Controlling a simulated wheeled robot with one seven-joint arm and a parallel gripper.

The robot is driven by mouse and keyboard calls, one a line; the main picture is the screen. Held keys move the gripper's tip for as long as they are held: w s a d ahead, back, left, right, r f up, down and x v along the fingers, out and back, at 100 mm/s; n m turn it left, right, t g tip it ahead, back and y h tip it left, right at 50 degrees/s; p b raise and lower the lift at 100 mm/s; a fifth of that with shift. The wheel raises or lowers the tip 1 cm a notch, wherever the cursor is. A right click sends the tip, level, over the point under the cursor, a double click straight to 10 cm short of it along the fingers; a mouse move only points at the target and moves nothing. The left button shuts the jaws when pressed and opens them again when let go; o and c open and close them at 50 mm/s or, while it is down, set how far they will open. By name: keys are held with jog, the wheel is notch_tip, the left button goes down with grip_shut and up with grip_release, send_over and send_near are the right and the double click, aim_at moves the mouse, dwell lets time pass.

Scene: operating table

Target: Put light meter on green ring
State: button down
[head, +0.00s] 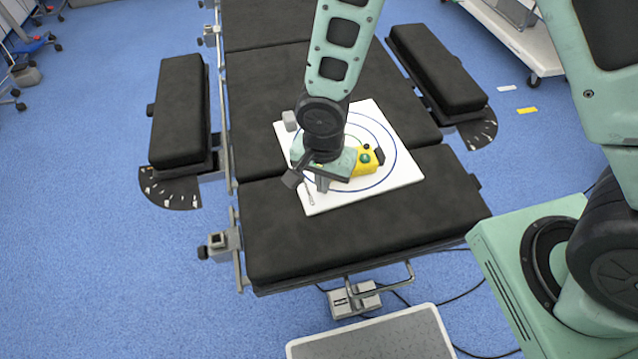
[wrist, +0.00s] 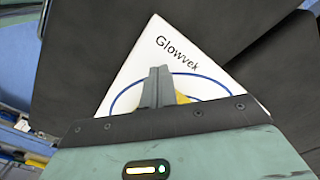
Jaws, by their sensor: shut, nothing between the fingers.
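A yellow device with a dark end and a round green part, which looks like the light meter (head: 366,162), lies on a white board marked with blue rings (head: 402,178). A sliver of yellow also shows behind my fingers in the wrist view (wrist: 182,98). My gripper (head: 322,184) is over the board, just left of the yellow device, with its fingers shut together and empty. It also shows in the wrist view (wrist: 156,88).
The board lies on a black padded operating table (head: 350,230). The board's right corner is clear. Padded arm rests flank the table.

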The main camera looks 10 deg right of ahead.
jog(key=w+d, duration=0.1)
jog(key=w, duration=0.1)
jog(key=w+d+p, duration=0.1)
jog(key=w+d, duration=0.2)
jog(key=w, duration=0.1)
jog(key=shift+w+d, duration=0.15)
jog(key=shift+d, duration=0.05)
dwell(0.4)
